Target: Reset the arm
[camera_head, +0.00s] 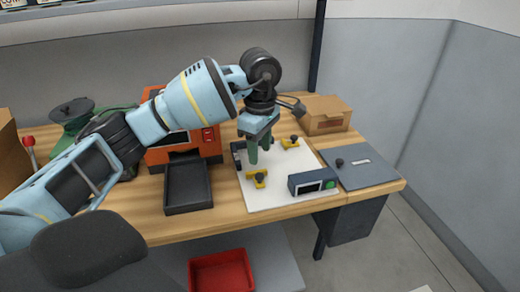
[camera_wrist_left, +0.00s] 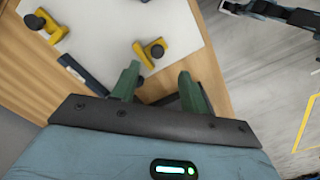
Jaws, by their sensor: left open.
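My left arm reaches in from the left in the head view. Its gripper (camera_head: 260,152) points down above the left part of a white board on the wooden bench. The two green fingers are apart with nothing between them. They also show in the left wrist view (camera_wrist_left: 160,88), spread and empty, with bench wood and a dark edge beyond them. My right gripper is not in either view.
The white board (camera_head: 235,204) bears yellow clamps (camera_head: 257,179) with black knobs and a grey-blue box (camera_head: 312,181). A black tray (camera_head: 188,187), orange machine (camera_head: 211,150), cardboard box (camera_head: 325,115) and grey panel (camera_head: 361,168) surround it. A red bin (camera_head: 222,272) is below.

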